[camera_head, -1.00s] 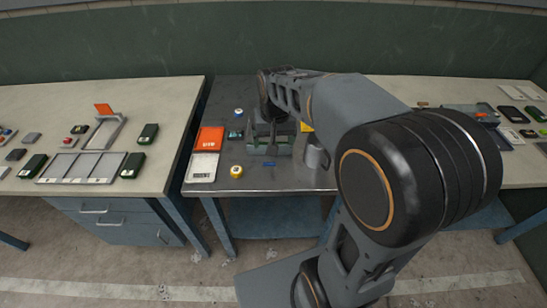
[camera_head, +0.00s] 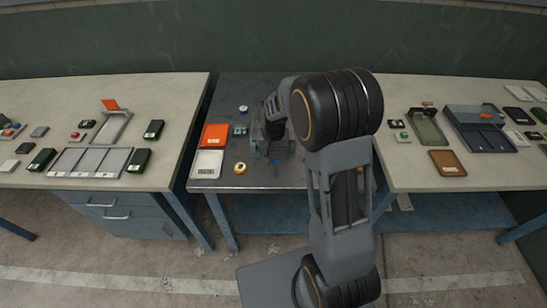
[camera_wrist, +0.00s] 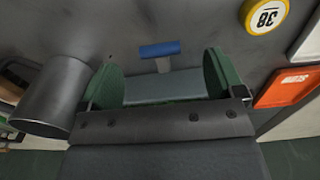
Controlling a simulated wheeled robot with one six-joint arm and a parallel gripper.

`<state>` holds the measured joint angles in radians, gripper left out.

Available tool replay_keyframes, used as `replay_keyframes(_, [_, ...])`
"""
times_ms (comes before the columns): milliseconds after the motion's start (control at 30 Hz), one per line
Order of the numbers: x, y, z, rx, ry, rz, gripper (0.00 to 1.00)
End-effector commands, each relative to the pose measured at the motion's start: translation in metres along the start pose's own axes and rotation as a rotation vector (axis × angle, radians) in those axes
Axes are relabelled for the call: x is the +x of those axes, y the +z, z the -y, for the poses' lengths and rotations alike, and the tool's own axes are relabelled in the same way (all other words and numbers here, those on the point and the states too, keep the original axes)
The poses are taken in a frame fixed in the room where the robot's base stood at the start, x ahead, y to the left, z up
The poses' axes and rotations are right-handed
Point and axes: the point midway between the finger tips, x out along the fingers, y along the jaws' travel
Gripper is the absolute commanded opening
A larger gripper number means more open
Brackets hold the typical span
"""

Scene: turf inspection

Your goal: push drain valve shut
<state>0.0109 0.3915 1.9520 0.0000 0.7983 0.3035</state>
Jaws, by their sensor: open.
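In the head view the fixture (camera_head: 284,150) stands on the dark metal table, largely hidden by my arm. I cannot tell whether gripper and fixture touch.
A metal cylinder (camera_wrist: 55,95) stands close left in the wrist view. Pale benches (camera_head: 175,170) flank the metal table (camera_head: 225,184).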

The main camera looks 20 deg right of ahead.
Motion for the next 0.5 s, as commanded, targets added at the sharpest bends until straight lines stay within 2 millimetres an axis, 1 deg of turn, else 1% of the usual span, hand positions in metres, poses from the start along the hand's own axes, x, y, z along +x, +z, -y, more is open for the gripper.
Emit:
replay_keyframes(100, [0.013, 0.0, 0.0, -0.001, 0.001, 0.003, 0.88])
replay_keyframes(200, [0.021, 0.0, 0.0, -0.001, 0.0, 0.001, 0.88])
replay_keyframes(300, [0.025, 0.0, 0.0, -0.001, 0.0, 0.001, 0.88])
replay_keyframes(500, [0.026, 0.0, 0.0, -0.001, 0.0, 0.0, 0.88])
